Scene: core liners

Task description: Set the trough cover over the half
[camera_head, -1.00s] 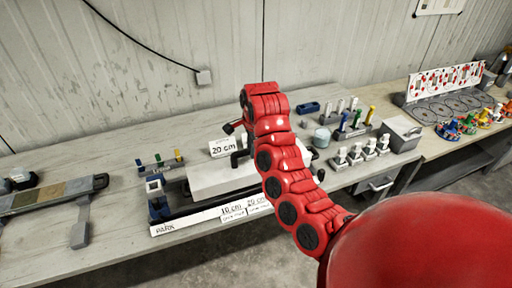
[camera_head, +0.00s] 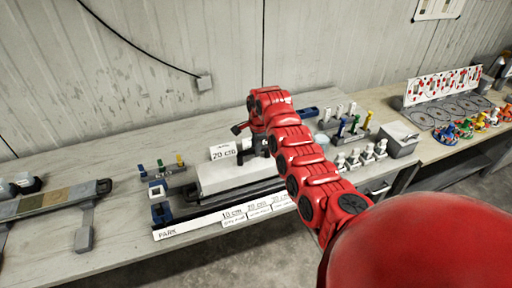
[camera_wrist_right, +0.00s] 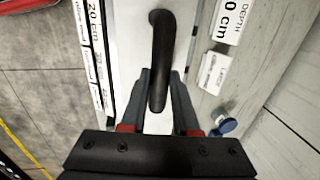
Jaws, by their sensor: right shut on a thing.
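The trough cover (camera_head: 225,178) is a long pale slab with a black bar handle. In the head view it sits over the dark trough on the bench, with its right part hidden behind my right arm. My right gripper (camera_wrist_right: 161,88) is shut on the black handle (camera_wrist_right: 161,45) in the wrist view. The pale cover top also shows there beside the handle (camera_wrist_right: 129,55). I cannot tell whether the cover touches what is under it. The half is not clearly visible. My left gripper is not in view.
A white rail (camera_head: 185,229) with PARK and cm labels runs along the front. A 20 cm card (camera_head: 223,151) stands behind the cover. Coloured pegs (camera_head: 160,166) stand at left, and white pieces (camera_head: 367,155) and a grey box (camera_head: 399,139) at right.

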